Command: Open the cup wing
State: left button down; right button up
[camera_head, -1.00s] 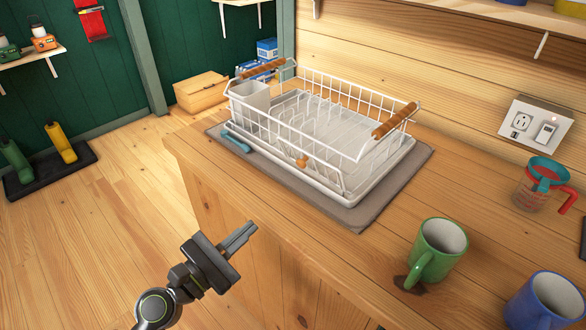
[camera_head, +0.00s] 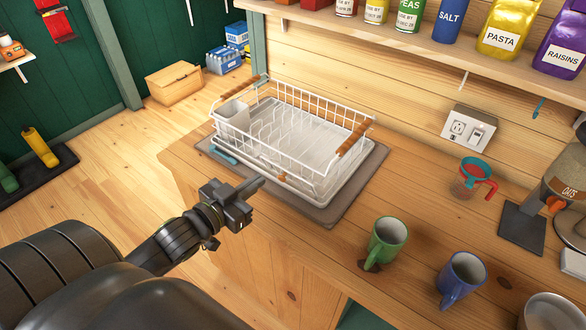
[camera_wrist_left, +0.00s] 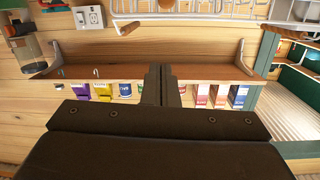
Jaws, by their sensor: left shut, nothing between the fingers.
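The white wire dish rack (camera_head: 322,132) stands on the counter with wooden handles at its ends. Its cup wing is hard to tell from the other wires; a small wooden knob (camera_head: 281,177) shows at the rack's front side. The wrist view shows a wooden knob (camera_wrist_left: 128,28) on a wire near the rack (camera_wrist_left: 215,12) at the top. My left gripper (camera_head: 259,184) is shut and empty, just left of the knob in the head view and apparently apart from it. Its fingers (camera_wrist_left: 162,84) are together in the wrist view. My right gripper is not in view.
A grey mat (camera_head: 335,207) lies under the rack, with a utensil cup (camera_head: 234,117) in the rack's left end. A green mug (camera_head: 387,240), blue mug (camera_head: 463,278) and measuring cup (camera_head: 470,180) stand to the right. Open floor lies left of the counter.

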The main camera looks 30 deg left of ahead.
pick_arm(q)
send_over(284, 178)
jog(key=shift+f, duration=0.45)
jog(key=f, duration=0.1)
jog(key=s+f, duration=0.2)
jog(key=shift+a+f, duration=0.3)
jog(key=shift+f, duration=0.1)
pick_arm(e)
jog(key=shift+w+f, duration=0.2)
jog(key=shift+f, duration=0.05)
pick_arm(q)
jog(key=shift+b, duration=0.35)
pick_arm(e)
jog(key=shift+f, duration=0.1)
